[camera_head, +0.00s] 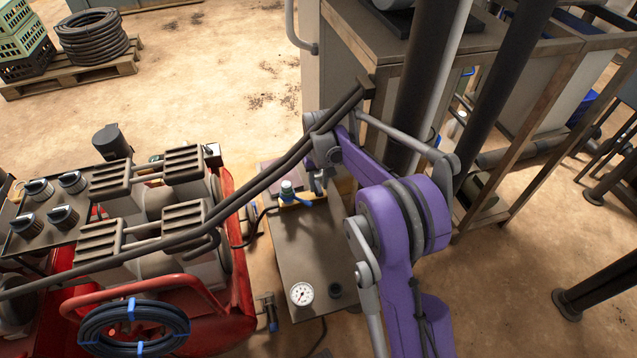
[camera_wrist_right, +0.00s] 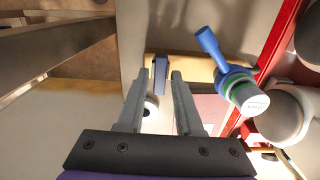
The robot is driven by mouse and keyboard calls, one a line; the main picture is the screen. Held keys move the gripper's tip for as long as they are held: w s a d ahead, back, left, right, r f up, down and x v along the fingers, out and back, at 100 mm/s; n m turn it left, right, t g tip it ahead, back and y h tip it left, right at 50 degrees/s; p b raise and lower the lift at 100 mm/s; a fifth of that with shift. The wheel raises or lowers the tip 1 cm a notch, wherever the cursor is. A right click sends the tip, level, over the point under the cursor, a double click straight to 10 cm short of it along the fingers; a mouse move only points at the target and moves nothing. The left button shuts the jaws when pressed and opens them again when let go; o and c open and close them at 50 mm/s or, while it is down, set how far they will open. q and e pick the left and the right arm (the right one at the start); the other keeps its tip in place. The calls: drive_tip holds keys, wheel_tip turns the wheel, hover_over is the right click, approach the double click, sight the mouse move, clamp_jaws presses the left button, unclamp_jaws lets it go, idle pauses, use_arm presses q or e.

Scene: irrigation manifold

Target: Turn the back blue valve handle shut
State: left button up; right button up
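A blue valve handle (camera_head: 302,201) with a pale cap (camera_head: 287,189) sits at the back of the grey manifold box (camera_head: 300,248) in the head view. In the right wrist view, a blue lever (camera_wrist_right: 207,42) with a green ring and white cap stands to the right of my fingers. Another narrow blue handle (camera_wrist_right: 160,73) shows upright between the fingertips; I cannot tell whether they touch it. My right gripper (camera_wrist_right: 162,78) is open, its two grey fingers spread apart. In the head view, the right gripper (camera_head: 320,181) is partly hidden by its own purple arm. My left gripper is out of view.
A pressure gauge (camera_head: 301,294) is on the box's front part. A red machine (camera_head: 240,270) with black-topped units and a coiled blue-tied hose (camera_head: 134,330) stands left. A metal-framed table (camera_head: 385,42) stands close behind and right of my arm.

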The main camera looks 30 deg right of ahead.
sight(319, 187)
drive_tip(key=shift+o, duration=0.7)
use_arm(q)
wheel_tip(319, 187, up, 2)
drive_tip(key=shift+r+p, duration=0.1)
drive_tip(key=shift+p, duration=0.85)
use_arm(e)
wheel_tip(319, 187, up, 11)
drive_tip(key=shift+s, duration=0.1)
drive_tip(key=s+a+r+t, duration=0.1)
drive_tip(key=s+a+r, duration=0.2)
drive_tip(key=s+a, duration=0.35)
drive_tip(key=s+a+f+n+t, duration=0.1)
drive_tip(key=s+a+f+t, duration=0.2)
drive_tip(key=s, duration=0.9)
drive_tip(key=s+a+f+n+t, duration=0.15)
drive_tip(key=s+a, duration=0.35)
drive_tip(key=s, duration=0.6)
use_arm(q)
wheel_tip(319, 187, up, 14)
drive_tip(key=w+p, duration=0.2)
drive_tip(key=p, duration=1.1)
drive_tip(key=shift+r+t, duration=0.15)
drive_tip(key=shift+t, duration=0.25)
use_arm(e)
wheel_tip(319, 187, up, 13)
drive_tip(key=w, duration=0.1)
drive_tip(key=shift+w, duration=0.2)
